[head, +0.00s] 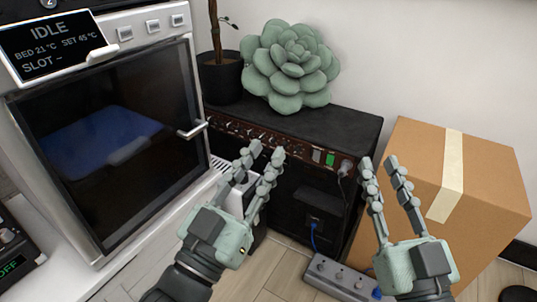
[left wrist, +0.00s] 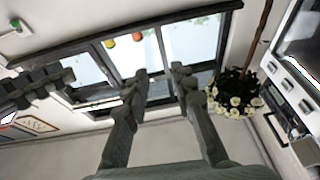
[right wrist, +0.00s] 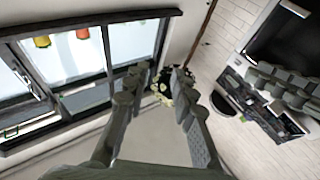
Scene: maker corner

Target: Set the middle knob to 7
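A black amplifier (head: 330,122) stands against the wall in the head view. A row of small knobs (head: 231,127) runs along its reddish-brown front panel (head: 300,150). My left gripper (head: 267,149) is open and empty, and its fingers cover the middle of the panel. The middle knob cannot be singled out, and its setting is too small to read. I cannot tell whether the fingers touch the panel. My right gripper (head: 379,161) is open and empty, to the right of the amplifier and in front of the box. Neither wrist view shows the panel.
A printer (head: 110,130) with an IDLE screen stands left. A large succulent (head: 290,65) and a dark plant pot (head: 220,78) sit on the amplifier. A cardboard box (head: 490,190) stands right. A power strip (head: 340,278) lies on the floor. The left wrist view shows a window (left wrist: 115,58).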

